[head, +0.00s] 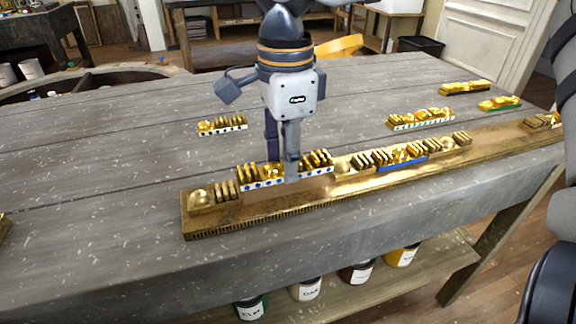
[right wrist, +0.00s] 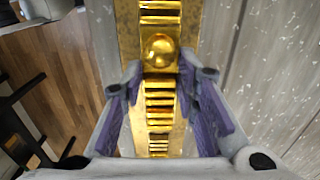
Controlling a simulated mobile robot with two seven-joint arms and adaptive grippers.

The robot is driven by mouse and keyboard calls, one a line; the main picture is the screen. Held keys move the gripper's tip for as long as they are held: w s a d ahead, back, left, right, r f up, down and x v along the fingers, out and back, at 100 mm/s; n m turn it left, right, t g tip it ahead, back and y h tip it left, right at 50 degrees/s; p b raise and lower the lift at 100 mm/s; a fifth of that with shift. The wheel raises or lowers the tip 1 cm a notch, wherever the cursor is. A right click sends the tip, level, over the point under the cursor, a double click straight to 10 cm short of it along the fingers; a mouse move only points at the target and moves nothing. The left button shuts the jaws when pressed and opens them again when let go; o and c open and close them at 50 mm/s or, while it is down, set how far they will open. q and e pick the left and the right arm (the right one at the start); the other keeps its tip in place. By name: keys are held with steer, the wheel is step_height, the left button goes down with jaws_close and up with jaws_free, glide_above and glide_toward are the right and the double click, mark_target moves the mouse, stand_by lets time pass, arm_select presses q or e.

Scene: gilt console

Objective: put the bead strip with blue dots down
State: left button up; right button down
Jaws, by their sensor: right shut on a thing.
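The bead strip with blue dots (head: 260,184) has gold beads on a white edge with blue dots. It lies along the long gilt rail (head: 225,216), over a pale bare stretch near the rail's left end. I cannot tell whether it touches the rail or hangs just above it. My right gripper (head: 284,165) points down and is shut on the strip's middle, hiding part of it. In the right wrist view the gripper's fingers (right wrist: 161,85) stand either side of the gold beads. My left gripper is not in view.
A strip with a blue edge (head: 403,164) sits in the rail further right. Loose on the grey table are a dotted strip (head: 222,125), a green-marked strip (head: 420,119), a dark one (head: 465,88) and a green one (head: 500,104). Jars (head: 306,289) stand on the shelf below.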

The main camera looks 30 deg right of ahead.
steer(key=shift+s+f, duration=0.1)
steer(key=shift+f, duration=1)
steer(key=c, duration=1.2)
jaws_free()
steer(key=shift+f, duration=0.2)
steer(key=shift+c, duration=0.2)
step_height(320, 180, up, 12)
steer(key=shift+r, duration=0.2)
